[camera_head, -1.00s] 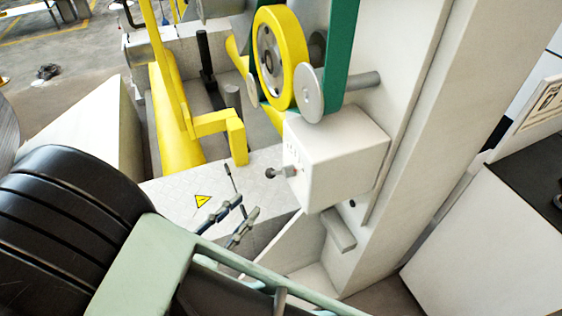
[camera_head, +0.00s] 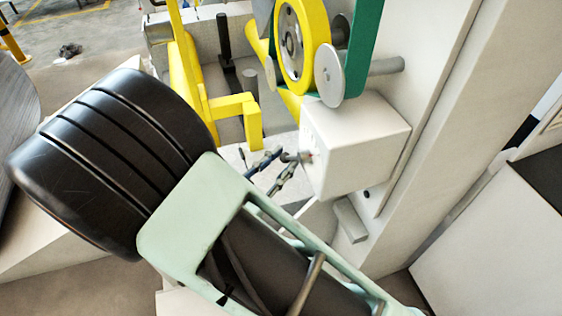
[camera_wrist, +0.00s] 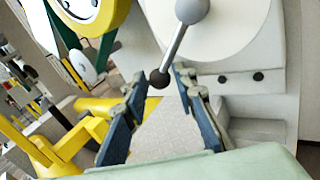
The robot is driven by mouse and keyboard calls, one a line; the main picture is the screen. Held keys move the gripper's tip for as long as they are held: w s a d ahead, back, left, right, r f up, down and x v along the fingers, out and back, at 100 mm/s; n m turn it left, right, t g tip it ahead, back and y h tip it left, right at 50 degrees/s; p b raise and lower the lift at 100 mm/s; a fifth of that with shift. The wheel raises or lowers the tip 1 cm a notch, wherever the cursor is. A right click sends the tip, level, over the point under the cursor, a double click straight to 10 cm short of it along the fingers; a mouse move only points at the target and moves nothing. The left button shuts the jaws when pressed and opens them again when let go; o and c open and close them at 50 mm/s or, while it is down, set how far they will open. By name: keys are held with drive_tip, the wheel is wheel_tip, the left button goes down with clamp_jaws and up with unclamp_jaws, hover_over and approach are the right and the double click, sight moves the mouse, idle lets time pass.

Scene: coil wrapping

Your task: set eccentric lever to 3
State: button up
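The eccentric lever is a grey rod with a dark ball knob, on a round white face of a white box (camera_head: 355,143). In the wrist view the lever (camera_wrist: 182,35) slants down and left from its rounded hub, and its knob lies between my fingertips. My gripper (camera_wrist: 160,80) is open, with a gap on both sides of the knob. In the head view my gripper (camera_head: 284,164) is at the box's left face, overlapping the small lever (camera_head: 299,156). I cannot tell whether a finger touches it. The scale marks are not readable.
A yellow-rimmed wheel (camera_head: 292,43) and a grey disc (camera_head: 329,75) with a green belt sit above the box. A yellow bracket (camera_head: 232,104) stands to the left. A white column (camera_head: 475,110) rises to the right. A grey block (camera_head: 350,220) sticks out below the box.

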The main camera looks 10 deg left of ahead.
clamp_jaws()
drive_tip(key=shift+r+p, duration=0.1)
drive_tip(key=shift+p, duration=0.3)
drive_tip(key=shift+s+d+n+g+p, duration=0.2)
drive_tip(key=shift+s+n+g+p, duration=0.3)
drive_tip(key=shift+p, duration=0.65)
drive_tip(key=shift+s+d+f+n+g+y+p, duration=0.2)
drive_tip(key=shift+s+f+n+g+p, duration=0.15)
drive_tip(key=shift+n+p, duration=0.45)
drive_tip(key=shift+s+d+f+n+g+y+p, duration=0.15)
drive_tip(key=shift+f+n+g+p, duration=0.3)
drive_tip(key=shift+p, duration=0.75)
unclamp_jaws()
drive_tip(key=shift+d, duration=0.1)
